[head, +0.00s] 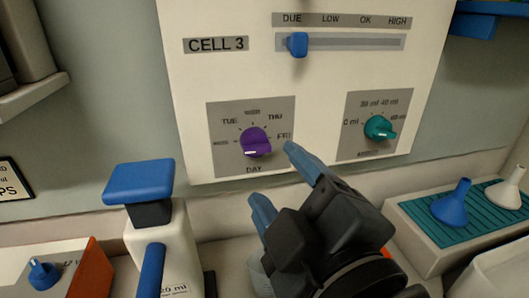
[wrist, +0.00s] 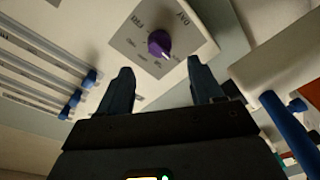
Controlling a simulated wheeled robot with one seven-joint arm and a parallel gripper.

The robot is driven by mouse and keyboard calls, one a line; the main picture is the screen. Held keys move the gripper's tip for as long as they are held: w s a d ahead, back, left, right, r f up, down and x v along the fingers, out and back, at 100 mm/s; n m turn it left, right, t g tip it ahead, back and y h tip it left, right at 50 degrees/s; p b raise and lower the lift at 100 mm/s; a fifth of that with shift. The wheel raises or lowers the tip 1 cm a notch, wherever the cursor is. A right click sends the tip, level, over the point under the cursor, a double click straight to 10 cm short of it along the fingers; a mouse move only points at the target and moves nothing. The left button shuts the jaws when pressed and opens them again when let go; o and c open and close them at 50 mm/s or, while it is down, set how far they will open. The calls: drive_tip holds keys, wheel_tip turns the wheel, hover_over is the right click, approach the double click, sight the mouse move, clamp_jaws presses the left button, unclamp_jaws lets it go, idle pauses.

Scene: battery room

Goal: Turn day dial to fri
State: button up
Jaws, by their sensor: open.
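The purple day dial (head: 256,142) sits on a grey plate of the cream CELL 3 panel, with TUE, THU and FRI readable around it. Its white mark shows at the lower left of the knob; I cannot tell for sure which day it points to. My gripper (head: 275,178) is open and empty, in front of and below the dial, with one blue fingertip near the FRI label in the picture. In the wrist view, the dial (wrist: 159,43) shows beyond the gap between my fingertips (wrist: 159,67), apart from them.
A teal knob (head: 379,128) is on the panel to the right, and a slider with a blue handle (head: 297,44) is above. A blue-topped dispenser (head: 139,182) stands at the lower left. Blue (head: 452,203) and white (head: 508,188) funnels stand on a teal tray at right.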

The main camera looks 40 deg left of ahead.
sight(259, 151)
drive_tip(key=p+x, duration=0.1)
drive_tip(key=x, duration=0.6)
drive_tip(key=shift+a, duration=0.1)
drive_tip(key=c, duration=1.1)
drive_tip(key=shift+o, duration=0.2)
